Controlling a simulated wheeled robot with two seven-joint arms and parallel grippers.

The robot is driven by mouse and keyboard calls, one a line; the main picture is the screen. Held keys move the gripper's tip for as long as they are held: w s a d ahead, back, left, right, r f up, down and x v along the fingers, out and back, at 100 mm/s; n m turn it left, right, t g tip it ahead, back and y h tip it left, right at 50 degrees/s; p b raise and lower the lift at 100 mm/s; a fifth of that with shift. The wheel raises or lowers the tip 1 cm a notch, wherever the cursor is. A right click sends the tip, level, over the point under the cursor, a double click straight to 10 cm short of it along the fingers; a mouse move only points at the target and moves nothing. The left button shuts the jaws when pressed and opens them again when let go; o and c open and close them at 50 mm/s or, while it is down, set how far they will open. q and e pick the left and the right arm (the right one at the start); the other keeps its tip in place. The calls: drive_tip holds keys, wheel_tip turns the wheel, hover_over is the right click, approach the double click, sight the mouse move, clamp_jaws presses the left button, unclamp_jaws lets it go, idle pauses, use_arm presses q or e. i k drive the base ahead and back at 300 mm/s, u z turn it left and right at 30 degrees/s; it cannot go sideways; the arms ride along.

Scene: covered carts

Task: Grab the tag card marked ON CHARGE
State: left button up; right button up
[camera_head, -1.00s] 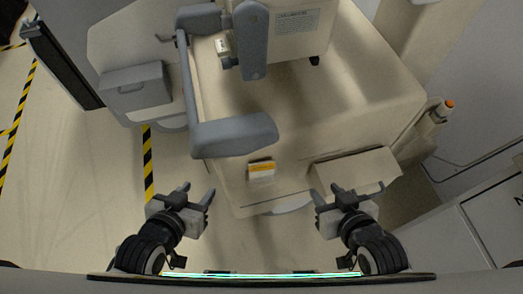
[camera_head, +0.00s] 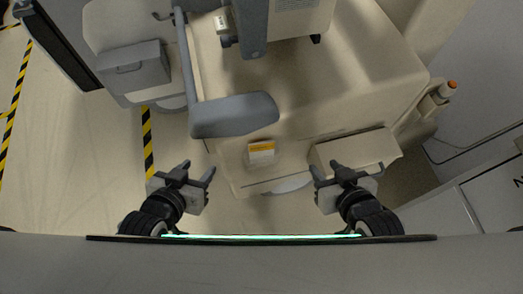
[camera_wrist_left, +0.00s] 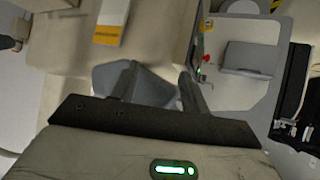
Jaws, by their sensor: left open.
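A small white card with an orange-yellow band (camera_head: 261,152) is on the front of the beige covered cart (camera_head: 300,110). Its print is too small to read. It also shows in the left wrist view (camera_wrist_left: 112,14), at the top, left of the fingers. My left gripper (camera_head: 198,167) is open and empty, left of the card and apart from it. Its two fingers also show in the left wrist view (camera_wrist_left: 159,72) with a gap between them. My right gripper (camera_head: 325,167) looks open and empty, right of the card, close to the cart's front edge.
A grey arm-like handle (camera_head: 235,115) overhangs the cart just behind the card. A grey box (camera_head: 135,70) sits at the left, and a beige box-like ledge (camera_head: 355,150) juts out at the right. Floor with yellow-black tape (camera_head: 147,140) is free at left.

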sight(264, 151)
drive_tip(key=z, duration=2.5)
drive_tip(key=k, duration=1)
drive_tip(key=u, duration=1.75)
